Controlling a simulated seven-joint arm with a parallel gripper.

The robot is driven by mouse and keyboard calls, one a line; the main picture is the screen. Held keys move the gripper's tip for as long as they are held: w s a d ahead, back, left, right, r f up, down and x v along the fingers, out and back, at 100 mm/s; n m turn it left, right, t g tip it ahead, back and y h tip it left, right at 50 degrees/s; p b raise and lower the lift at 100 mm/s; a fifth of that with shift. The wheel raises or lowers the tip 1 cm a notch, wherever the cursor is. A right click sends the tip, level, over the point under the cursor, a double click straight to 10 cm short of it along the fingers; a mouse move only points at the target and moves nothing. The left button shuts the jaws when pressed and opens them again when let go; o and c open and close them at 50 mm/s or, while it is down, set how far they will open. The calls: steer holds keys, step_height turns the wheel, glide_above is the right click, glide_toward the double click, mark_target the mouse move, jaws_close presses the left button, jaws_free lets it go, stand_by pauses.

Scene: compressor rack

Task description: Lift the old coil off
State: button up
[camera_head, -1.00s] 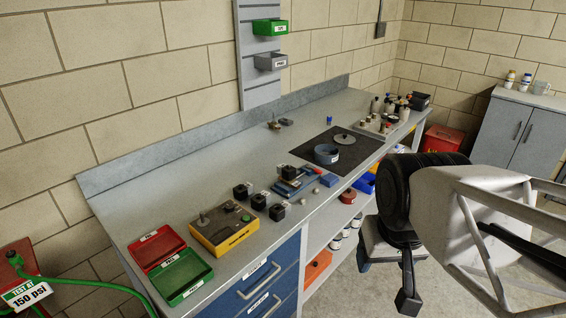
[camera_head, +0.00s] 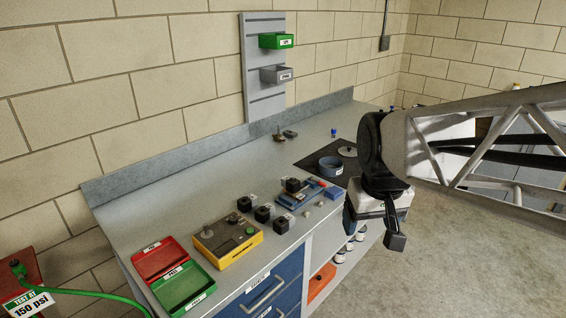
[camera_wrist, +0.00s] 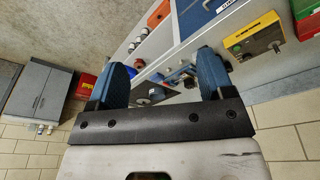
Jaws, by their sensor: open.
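A black coil block (camera_head: 293,185) sits on top of a blue fixture (camera_head: 300,194) on the bench. Three more black coil blocks stand on the bench to its left: one at the back (camera_head: 244,204), one in the middle (camera_head: 262,213) and one in front (camera_head: 282,223). Which one is the old coil I cannot tell for sure; only the one on the fixture looks mounted. My gripper (camera_wrist: 163,82) is open with nothing between its blue fingers. In the head view it hangs past the bench's front edge, to the right of the coils and apart from them.
A blue round tray (camera_head: 332,166) sits on a dark mat behind the fixture. Small loose parts lie in front of the fixture. The rear bench is mostly clear.

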steer(key=w+a+n, duration=0.2)
steer(key=w, duration=1.2)
steer(key=n+g, duration=0.2)
steer(key=n, duration=0.2)
glide_above(291, 180)
step_height(291, 180, down, 15)
steer(key=shift+d+r, duration=0.15)
steer(key=shift+r, duration=0.05)
steer(key=shift+w+f+n, duration=0.3)
steer(key=shift+w, duration=0.1)
steer(key=shift+f, duration=1.25)
steer(key=shift+s+a+f, duration=0.1)
steer(key=shift+a+f, duration=0.05)
steer(key=shift+f, duration=1.15)
steer(key=shift+s+a+f, duration=0.1)
steer(key=shift+f, duration=1.2)
